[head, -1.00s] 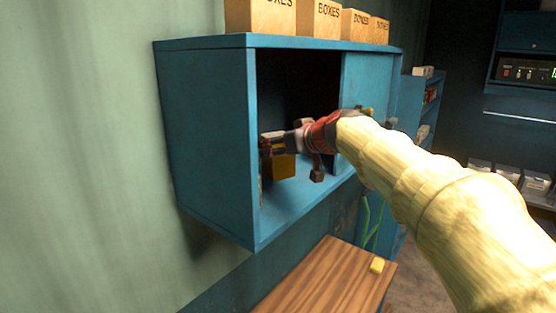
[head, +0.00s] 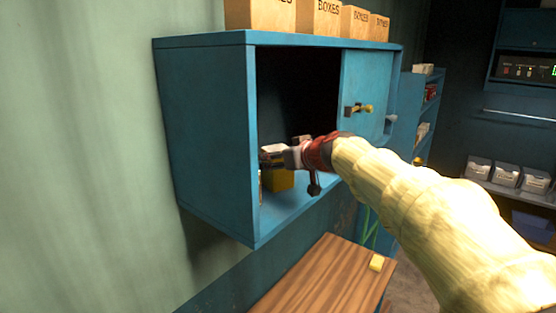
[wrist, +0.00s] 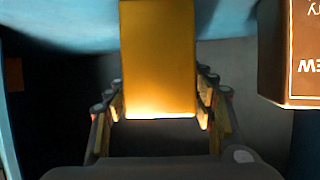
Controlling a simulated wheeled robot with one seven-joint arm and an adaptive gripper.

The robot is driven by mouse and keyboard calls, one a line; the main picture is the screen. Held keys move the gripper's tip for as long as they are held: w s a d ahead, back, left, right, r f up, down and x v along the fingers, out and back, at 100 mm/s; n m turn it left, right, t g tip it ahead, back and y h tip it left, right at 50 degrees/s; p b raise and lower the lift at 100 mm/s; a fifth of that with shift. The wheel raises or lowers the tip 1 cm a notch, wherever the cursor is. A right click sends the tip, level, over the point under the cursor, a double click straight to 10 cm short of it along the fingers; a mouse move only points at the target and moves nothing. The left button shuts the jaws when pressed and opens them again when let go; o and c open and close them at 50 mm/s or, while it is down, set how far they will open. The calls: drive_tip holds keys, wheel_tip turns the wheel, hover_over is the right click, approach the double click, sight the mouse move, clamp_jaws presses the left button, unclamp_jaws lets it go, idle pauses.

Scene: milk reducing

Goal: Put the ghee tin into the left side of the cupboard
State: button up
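The ghee tin, a plain yellow box (head: 279,181), is inside the left, open part of the blue cupboard (head: 208,130), close to its floor. In the wrist view the tin (wrist: 158,60) stands between the two fingers of my gripper (wrist: 160,100), which lie close along its sides. My gripper (head: 274,156) is shut on the tin, reaching in through the opening from the right. I cannot tell whether the tin's underside touches the cupboard floor.
A brown box with lettering (wrist: 300,55) stands beside the tin in the wrist view. A blue door with a knob (head: 365,85) covers the cupboard's right part. Several boxes stand on top.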

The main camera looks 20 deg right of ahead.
drive_tip(key=o, duration=0.4)
drive_tip(key=shift+r, duration=0.1)
drive_tip(key=shift+s+r, duration=0.2)
drive_tip(key=b+v, duration=0.2)
drive_tip(key=v, duration=0.9)
drive_tip(key=shift+s+d, duration=0.1)
drive_tip(key=shift+s, duration=0.2)
